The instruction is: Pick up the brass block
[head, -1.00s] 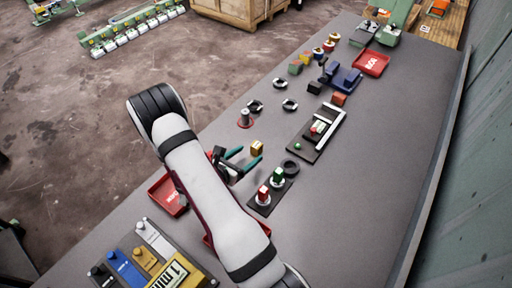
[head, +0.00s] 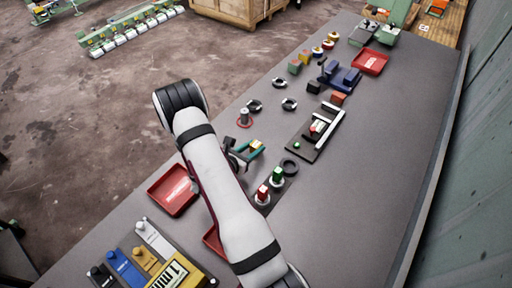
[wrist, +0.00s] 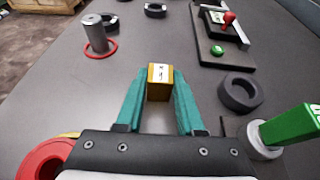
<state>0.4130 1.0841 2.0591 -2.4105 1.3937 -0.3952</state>
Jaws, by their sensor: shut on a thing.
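The brass block (wrist: 160,82) is a small golden-brown cube with a pale marked label on its top. In the wrist view it sits between the tips of my gripper's teal fingers (wrist: 159,98), which touch it on both sides. In the head view the brass block (head: 255,144) shows only in part between the fingers of my gripper (head: 251,149). My gripper is shut on it, low at the table. I cannot tell whether the block still touches the table.
A dark ring (wrist: 240,92) and a green-topped peg (wrist: 290,125) stand right of my gripper. A grey cylinder in a red ring (wrist: 96,38) is ahead left. A red tray (head: 173,190) lies at the table's left edge. Bare table lies right of the dark board (head: 316,132).

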